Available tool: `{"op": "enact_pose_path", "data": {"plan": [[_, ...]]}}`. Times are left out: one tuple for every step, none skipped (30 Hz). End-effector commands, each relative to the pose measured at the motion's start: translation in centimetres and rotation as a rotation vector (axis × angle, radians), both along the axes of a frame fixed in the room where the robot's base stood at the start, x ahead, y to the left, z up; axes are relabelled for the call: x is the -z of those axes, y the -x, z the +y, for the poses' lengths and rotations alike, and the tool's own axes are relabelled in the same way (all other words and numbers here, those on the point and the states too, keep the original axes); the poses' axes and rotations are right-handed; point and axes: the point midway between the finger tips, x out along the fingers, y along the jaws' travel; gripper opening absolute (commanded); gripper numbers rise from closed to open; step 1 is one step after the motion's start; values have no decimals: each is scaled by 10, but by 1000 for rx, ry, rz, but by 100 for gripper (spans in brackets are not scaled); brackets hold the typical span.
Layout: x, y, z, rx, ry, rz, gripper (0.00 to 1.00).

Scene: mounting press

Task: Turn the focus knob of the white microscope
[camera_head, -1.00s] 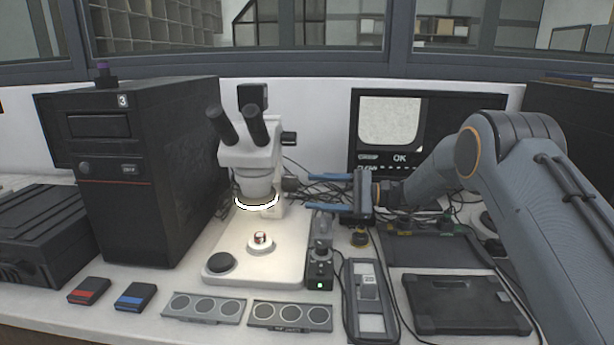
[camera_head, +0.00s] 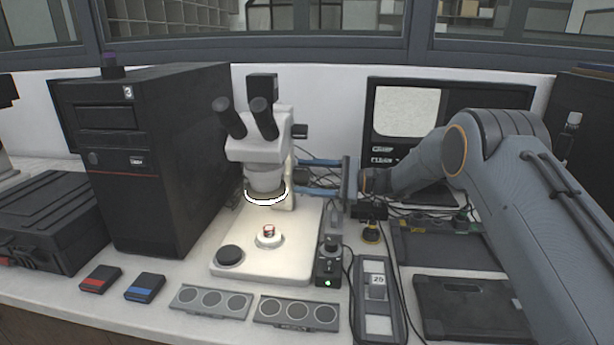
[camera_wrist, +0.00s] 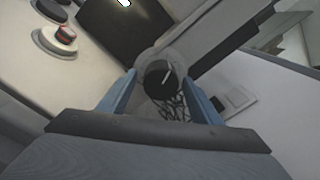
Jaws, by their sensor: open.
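The white microscope (camera_head: 255,150) stands upright on its pale base, right of the black computer tower, with a lit ring under its head. My gripper (camera_head: 300,176) reaches in from the right, its two blue fingers apart, with the tips at the right side of the microscope's column. In the wrist view the black focus knob (camera_wrist: 161,80), marked with a white line, sits between the open fingertips (camera_wrist: 160,78). I see a gap on both sides of the knob, so the fingers do not appear to grip it. In the head view the fingers largely hide the knob.
The black tower (camera_head: 150,160) stands left of the microscope. A small control box (camera_head: 330,262) with a green light stands right of the base. Loose cables lie behind the gripper, before the monitor (camera_head: 408,112). Two grey trays (camera_head: 296,312) lie in front.

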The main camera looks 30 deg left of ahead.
Motion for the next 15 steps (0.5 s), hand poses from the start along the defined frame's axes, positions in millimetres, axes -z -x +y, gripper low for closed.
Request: {"op": "enact_pose_path", "data": {"plan": [[0,0,0,0,0,0,58],[0,0,0,0,0,0,58],[0,0,0,0,0,0,58],[0,0,0,1,-1,0,58],[0,0,0,1,0,0,58],[0,0,0,1,0,0,58],[0,0,0,1,0,0,55],[0,0,0,1,0,0,50],[0,0,0,1,0,0,43],[0,0,0,1,0,0,38],[0,0,0,1,0,0,33],[0,0,0,1,0,0,26],[0,0,0,1,0,0,21],[0,-1,0,1,0,0,17],[0,-1,0,1,0,0,17]]}}
